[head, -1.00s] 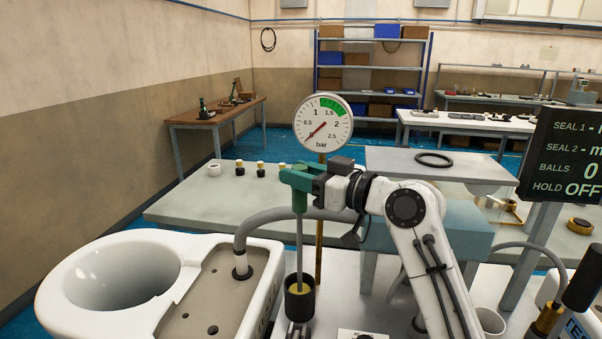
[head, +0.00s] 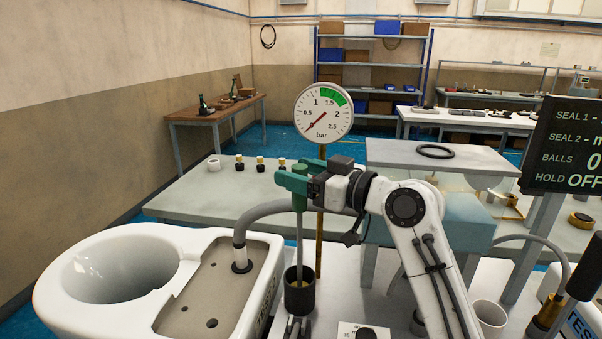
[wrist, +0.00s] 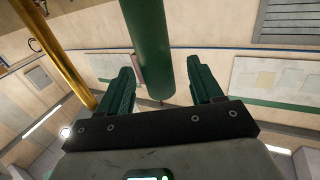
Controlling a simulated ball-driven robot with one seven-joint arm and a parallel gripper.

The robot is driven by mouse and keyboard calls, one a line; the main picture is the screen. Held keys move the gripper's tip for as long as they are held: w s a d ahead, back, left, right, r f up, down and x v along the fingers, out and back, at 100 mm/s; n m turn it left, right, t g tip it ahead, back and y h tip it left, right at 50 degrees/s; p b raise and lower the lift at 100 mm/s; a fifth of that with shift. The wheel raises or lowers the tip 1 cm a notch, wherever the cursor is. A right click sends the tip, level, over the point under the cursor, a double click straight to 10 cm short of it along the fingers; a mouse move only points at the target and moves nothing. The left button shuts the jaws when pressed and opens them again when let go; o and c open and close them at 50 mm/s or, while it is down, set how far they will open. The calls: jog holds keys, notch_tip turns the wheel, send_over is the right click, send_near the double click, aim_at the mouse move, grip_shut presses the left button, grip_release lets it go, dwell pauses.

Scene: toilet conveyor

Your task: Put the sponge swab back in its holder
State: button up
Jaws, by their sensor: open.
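The sponge swab stands upright, with a green handle (head: 299,203), a grey rod and a yellowish lower end that shows inside the rim of its black cup-shaped holder (head: 299,299). The rest of its lower end is hidden in the cup. My gripper (head: 292,180) is at the top of the handle in the head view. In the wrist view its two dark green fingers (wrist: 165,75) are spread, with the green handle (wrist: 149,45) between them and a gap on each side.
A white toilet bowl (head: 60,285) with a grey hose (head: 270,208) stands to the left. A brass post with a pressure gauge (head: 323,112) rises close behind the swab. A white cup (head: 489,316) is at the right.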

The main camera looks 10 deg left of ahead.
notch_tip(320, 180, up, 3)
jog(key=shift+r, duration=0.1)
jog(key=s+d+r+b, duration=0.2)
jog(key=s+d+r, duration=0.2)
jog(key=s+r, duration=0.5)
jog(key=s, duration=0.4)
jog(key=shift+s+r, duration=0.25)
jog(key=shift+r, duration=0.15)
